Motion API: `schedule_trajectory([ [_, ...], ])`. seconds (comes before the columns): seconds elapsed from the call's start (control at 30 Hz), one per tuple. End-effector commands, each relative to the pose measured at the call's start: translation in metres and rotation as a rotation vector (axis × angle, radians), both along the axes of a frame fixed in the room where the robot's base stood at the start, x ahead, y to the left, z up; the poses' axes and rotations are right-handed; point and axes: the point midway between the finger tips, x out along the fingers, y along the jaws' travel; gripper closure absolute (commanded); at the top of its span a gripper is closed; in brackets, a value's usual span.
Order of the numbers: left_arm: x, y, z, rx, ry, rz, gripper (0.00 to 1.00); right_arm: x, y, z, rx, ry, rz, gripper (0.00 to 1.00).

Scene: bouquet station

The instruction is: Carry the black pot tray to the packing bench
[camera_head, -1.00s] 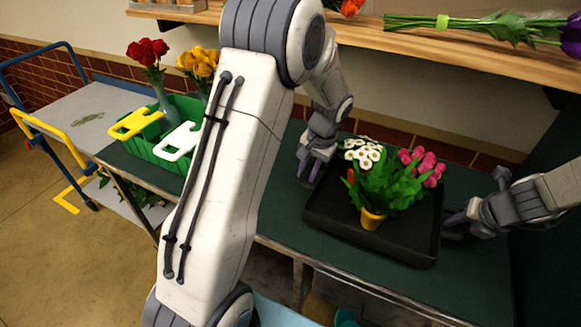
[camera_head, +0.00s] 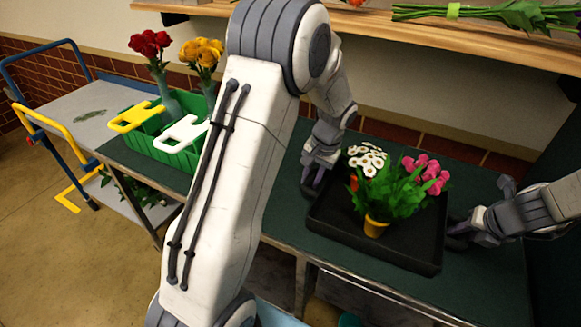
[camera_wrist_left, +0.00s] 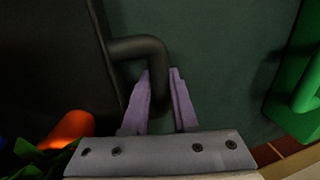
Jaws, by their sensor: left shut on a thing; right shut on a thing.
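The black pot tray (camera_head: 400,257) is at the dark green bench top (camera_head: 480,285), right of centre in the head view. My left gripper (camera_head: 314,180) is at the tray's left end. In the left wrist view its purple fingers (camera_wrist_left: 160,100) are shut on the tray's black loop handle (camera_wrist_left: 135,45). My right gripper (camera_head: 457,236) is shut at the tray's right end, on its handle; the grip itself is hard to see. I cannot tell whether the tray is clear of the bench top.
A green basket (camera_head: 180,160) with yellow and white handles stands left on the bench, near red roses (camera_head: 150,42) and yellow flowers (camera_head: 203,52). A wooden shelf (camera_head: 480,38) runs behind. A grey cart (camera_head: 75,110) stands at far left. Floor is open at lower left.

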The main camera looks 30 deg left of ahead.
Motion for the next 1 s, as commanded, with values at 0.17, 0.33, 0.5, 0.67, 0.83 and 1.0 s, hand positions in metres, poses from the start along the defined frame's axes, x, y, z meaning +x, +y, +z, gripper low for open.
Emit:
schedule_trajectory([
  [0.17,0.000,0.000,-0.006,-0.001,-0.001,0.000,0.58,0.000,0.000,-0.006,0.001,0.000,0.000,0.58],
  [0.33,0.000,-0.001,-0.006,-0.001,-0.001,0.000,0.43,0.000,0.000,-0.006,0.001,0.000,0.000,0.43],
  [0.5,0.000,-0.001,-0.006,0.000,-0.001,0.000,0.43,0.000,0.000,-0.006,0.000,0.000,0.000,0.43],
  [0.67,0.001,-0.003,0.006,0.000,-0.004,0.000,0.43,0.000,0.000,-0.006,0.000,0.000,0.000,0.43],
  [0.83,0.002,-0.010,0.038,0.000,-0.007,-0.002,0.43,0.000,0.000,-0.006,0.000,0.000,0.000,0.43],
  [1.0,0.002,-0.018,0.074,-0.001,-0.007,-0.001,0.43,0.000,0.000,-0.006,0.000,0.000,0.000,0.43],
])
